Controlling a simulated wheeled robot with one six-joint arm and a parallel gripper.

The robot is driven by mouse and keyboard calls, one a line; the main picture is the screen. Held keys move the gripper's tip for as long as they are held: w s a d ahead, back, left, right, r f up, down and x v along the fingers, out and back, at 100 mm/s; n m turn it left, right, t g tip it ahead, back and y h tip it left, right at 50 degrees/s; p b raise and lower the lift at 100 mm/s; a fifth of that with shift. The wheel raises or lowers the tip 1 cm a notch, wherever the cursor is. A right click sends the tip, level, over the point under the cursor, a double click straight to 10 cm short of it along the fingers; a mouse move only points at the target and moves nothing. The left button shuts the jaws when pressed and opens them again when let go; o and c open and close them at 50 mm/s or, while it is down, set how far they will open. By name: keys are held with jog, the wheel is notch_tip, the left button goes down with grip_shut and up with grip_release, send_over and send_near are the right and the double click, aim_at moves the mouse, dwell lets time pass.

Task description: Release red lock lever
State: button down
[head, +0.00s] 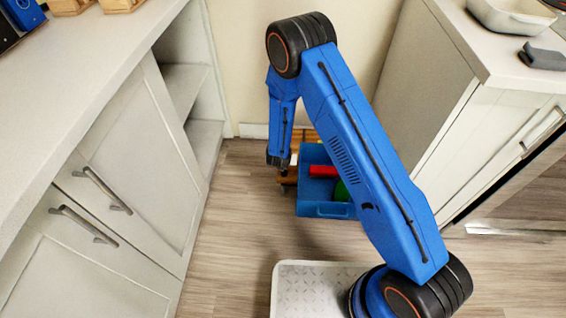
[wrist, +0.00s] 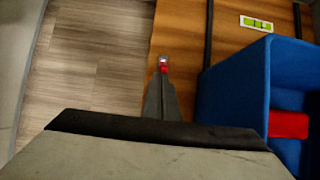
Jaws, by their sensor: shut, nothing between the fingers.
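A small red piece with a pale grey end (wrist: 163,64), which looks like the lock lever, shows at the edge of a brown wooden board (wrist: 181,40) in the wrist view. My gripper (wrist: 161,76) is shut, and its fingertips appear right at the red piece; I cannot tell whether they touch it. The fingers hide part of the area below it. In the head view my gripper (head: 282,170) points down beside the left side of a blue bin (head: 322,209). The lever cannot be made out there.
The blue bin also shows in the wrist view (wrist: 235,90), close right of my gripper, with a red object (wrist: 288,125) inside. A green-yellow label (wrist: 257,24) is on the board. Cabinets (head: 130,180) stand left and right (head: 440,120). Floor (head: 235,215) left of the bin is clear.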

jog(key=shift+w+r+g, duration=0.1)
jog(key=shift+w+g, duration=0.05)
jog(key=shift+g, duration=0.35)
